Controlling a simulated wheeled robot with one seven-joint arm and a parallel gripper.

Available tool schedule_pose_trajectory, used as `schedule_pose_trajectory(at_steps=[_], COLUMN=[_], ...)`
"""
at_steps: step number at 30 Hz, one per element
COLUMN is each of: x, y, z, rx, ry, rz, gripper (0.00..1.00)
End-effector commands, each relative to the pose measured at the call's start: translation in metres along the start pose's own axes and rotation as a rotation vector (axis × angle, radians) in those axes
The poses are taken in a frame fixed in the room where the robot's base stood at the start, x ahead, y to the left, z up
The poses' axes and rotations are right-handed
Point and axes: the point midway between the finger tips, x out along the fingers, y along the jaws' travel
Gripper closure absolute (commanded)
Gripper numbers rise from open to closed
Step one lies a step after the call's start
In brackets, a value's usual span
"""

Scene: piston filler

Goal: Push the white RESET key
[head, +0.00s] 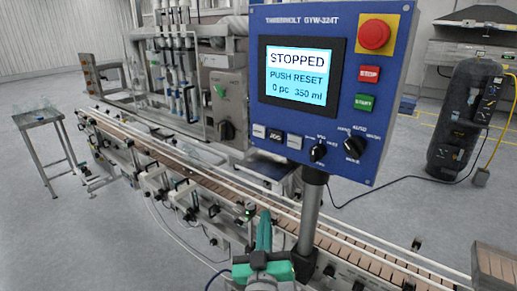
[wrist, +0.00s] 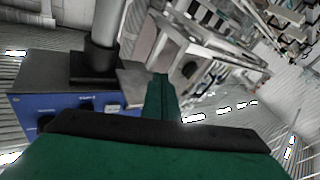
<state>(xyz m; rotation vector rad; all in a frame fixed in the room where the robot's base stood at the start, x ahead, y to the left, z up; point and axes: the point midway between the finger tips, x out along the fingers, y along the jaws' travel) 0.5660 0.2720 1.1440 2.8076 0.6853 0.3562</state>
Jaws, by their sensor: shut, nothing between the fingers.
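The blue control panel (head: 325,85) stands on a grey post. Its screen (head: 297,74) reads STOPPED, PUSH RESET, 0 pc 350 ml. Along its lower edge sit a white key (head: 259,131), a dark JOG key (head: 275,135) and another whitish key (head: 294,142). I cannot read which whitish key is RESET. My green gripper (head: 264,216) is shut and empty, below the panel's keys and left of the post, apart from the panel.
Two black selector knobs (head: 318,152) sit right of the keys. Above are a red STOP key (head: 369,74), a green START key (head: 365,102) and a red emergency button (head: 374,34). The post (head: 311,205) and conveyor (head: 190,180) are close to my gripper.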

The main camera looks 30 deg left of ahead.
Motion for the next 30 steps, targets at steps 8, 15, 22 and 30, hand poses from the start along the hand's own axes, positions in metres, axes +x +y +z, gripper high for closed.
schedule_pose_trajectory(at_steps=[8,15,22,30], x=[0.045,0.057,0.059,0.059], y=[-0.022,-0.036,-0.038,-0.038], z=[-0.114,-0.177,-0.192,-0.191], rx=[-0.088,-0.141,-0.155,-0.155], ry=[0.11,0.163,0.174,0.173], rz=[-0.07,-0.103,-0.11,-0.109], gripper=[1.0,1.0,1.0,1.0])
